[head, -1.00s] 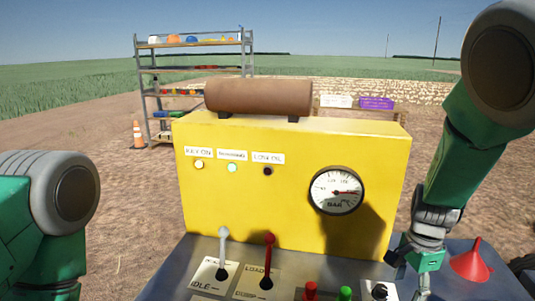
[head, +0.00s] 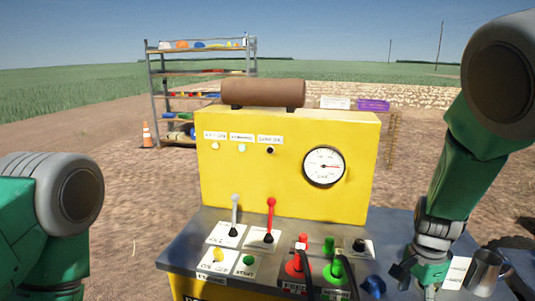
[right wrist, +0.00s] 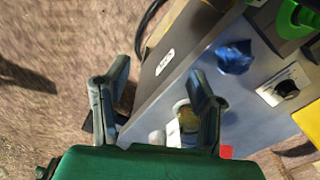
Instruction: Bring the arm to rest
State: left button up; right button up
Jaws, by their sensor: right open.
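My right arm comes in from the right in the head view. Its green gripper (head: 425,278) hangs over the right part of the grey console top (head: 200,238). In the right wrist view the two fingers of this gripper (right wrist: 155,80) stand wide apart with nothing held between them. The console edge and bare ground show beyond them. My left arm shows only as a green and grey link at the left edge of the head view; its gripper is out of the picture.
A yellow panel (head: 290,180) with a gauge (head: 324,167) stands behind a white lever (head: 235,215) and a red lever (head: 270,218). A blue knob (head: 373,286) and a metal cup (head: 487,270) are near my right gripper. Shelves (head: 203,72) and a cone (head: 147,135) stand behind.

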jog(key=s+d+f+n+h+b, duration=0.1)
jog(key=s+f+n+b, duration=0.25)
jog(key=s+f, duration=0.55)
jog(key=s+d+f+n+h+b, duration=0.1)
jog(key=s+f+n+b, duration=0.1)
jog(key=s+f+n, duration=0.65)
jog(key=s+a+f+n+y+b, duration=0.2)
jog(key=s+a+f+n+b, duration=0.2)
jog(key=s+f, duration=0.5)
jog(key=shift+s+a+n+t, duration=0.3)
jog(key=shift+s+a+n, duration=0.1)
jog(key=shift+s+a, duration=0.65)
